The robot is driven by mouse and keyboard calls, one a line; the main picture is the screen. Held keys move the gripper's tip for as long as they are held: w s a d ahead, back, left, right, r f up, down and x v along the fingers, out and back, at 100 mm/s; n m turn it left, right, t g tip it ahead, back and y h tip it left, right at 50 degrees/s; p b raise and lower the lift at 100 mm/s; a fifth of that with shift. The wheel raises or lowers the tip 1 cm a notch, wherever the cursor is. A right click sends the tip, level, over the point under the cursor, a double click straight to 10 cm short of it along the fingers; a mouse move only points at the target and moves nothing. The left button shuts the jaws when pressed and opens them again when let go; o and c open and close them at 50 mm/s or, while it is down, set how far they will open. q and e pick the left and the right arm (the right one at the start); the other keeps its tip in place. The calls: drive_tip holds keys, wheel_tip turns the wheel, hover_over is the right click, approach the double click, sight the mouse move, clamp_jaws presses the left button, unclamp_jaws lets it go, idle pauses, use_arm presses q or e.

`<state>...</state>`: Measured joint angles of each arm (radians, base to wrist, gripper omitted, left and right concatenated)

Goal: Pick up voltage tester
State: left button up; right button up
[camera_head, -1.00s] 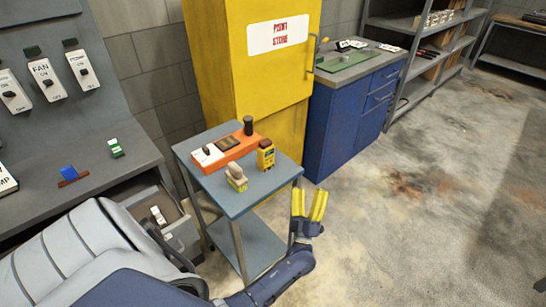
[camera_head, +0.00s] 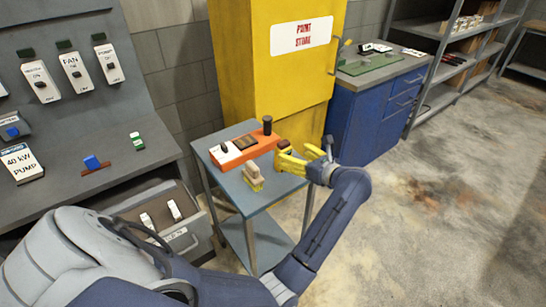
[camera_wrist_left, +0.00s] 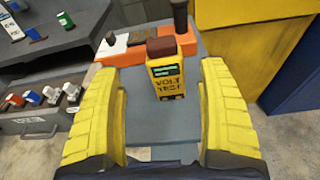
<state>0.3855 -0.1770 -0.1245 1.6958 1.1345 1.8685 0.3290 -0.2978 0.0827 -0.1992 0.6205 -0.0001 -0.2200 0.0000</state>
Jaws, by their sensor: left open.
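The voltage tester (camera_wrist_left: 167,78) is a yellow block with a dark brown top, a small green display and "VOLT TEST" on its face. It stands upright on the grey-blue trolley top (camera_wrist_left: 190,123), next to an orange holder (camera_wrist_left: 125,52). My left gripper (camera_head: 296,158) is over the right side of the trolley, its yellow fingers open. In the left wrist view the fingers lie left and right of the tester, apart from it, with the tester beyond the gap. In the head view the fingers mostly hide the tester. My right gripper is not in view.
On the trolley, a beige-handled object with a yellow-green base (camera_head: 253,178) stands in front of the orange holder (camera_head: 240,156). A yellow cabinet (camera_head: 240,70) stands behind. An open drawer (camera_head: 180,237) is left of the trolley. Clear floor lies to the right.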

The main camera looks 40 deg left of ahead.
sight(287, 150)
use_arm(q)
drive_tip(key=shift+w+n+h, duration=0.25)
drive_tip(key=shift+n+h, duration=0.15)
drive_tip(key=shift+x, duration=3.55)
drive_tip(key=shift+c, duration=0.6)
drive_tip(key=c, duration=1.3)
drive_tip(key=shift+r, duration=0.15)
drive_tip(key=shift+c, duration=0.2)
